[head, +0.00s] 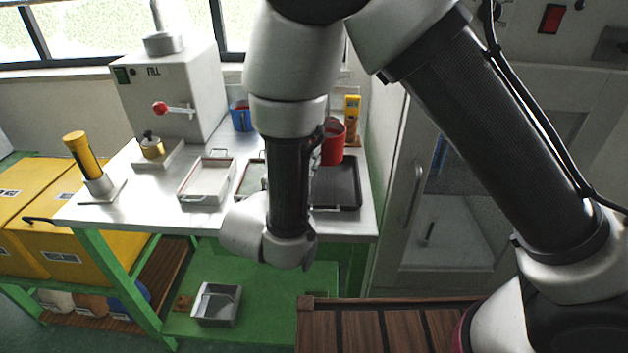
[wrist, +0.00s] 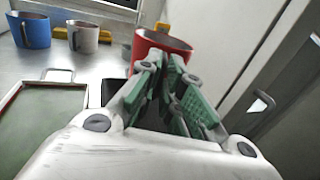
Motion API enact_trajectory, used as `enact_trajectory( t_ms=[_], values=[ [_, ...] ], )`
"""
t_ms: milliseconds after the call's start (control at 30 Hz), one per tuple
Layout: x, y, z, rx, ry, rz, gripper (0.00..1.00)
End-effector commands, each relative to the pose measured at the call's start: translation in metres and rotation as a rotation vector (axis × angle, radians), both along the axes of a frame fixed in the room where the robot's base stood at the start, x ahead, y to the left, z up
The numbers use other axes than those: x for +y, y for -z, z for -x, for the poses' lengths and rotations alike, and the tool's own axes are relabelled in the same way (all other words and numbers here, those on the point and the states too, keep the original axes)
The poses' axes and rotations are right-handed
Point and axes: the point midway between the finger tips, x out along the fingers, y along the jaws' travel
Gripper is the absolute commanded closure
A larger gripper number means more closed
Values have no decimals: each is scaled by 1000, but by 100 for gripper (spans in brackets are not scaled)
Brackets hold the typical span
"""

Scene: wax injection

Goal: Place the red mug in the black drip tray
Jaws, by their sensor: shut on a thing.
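The red mug (head: 333,146) shows beside my forearm in the head view, near the far end of the black drip tray (head: 347,184). In the wrist view the red mug (wrist: 160,41) is at the tips of my gripper (wrist: 168,72), whose green-padded fingers are shut on it. The head view hides my gripper behind my arm. The mug's underside is hidden, so I cannot tell whether it touches the tray. The visible part of the drip tray looks empty. Its left part is behind my arm.
A white-rimmed tray (head: 205,180) lies left of my arm. A blue mug (wrist: 32,31) and a grey mug (wrist: 84,38) stand at the back left. A yellow-topped device (head: 352,105) is behind the red mug. A glass-doored cabinet (head: 455,190) stands close on the right.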

Motion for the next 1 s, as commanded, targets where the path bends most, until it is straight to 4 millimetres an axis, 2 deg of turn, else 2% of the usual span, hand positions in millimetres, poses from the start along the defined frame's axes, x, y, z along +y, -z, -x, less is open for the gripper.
enact_trajectory(
  t_ms=[433, 833, 867, 900, 1000],
  values=[
    [1, 58, 0, -1, -2, 1, 100],
    [1, 63, 0, -1, -2, -2, 100],
    [1, 63, 0, -1, -2, -2, 88],
    [1, 63, 0, -1, -2, -2, 83],
    [1, 63, 0, -1, -2, -2, 83]
  ],
)
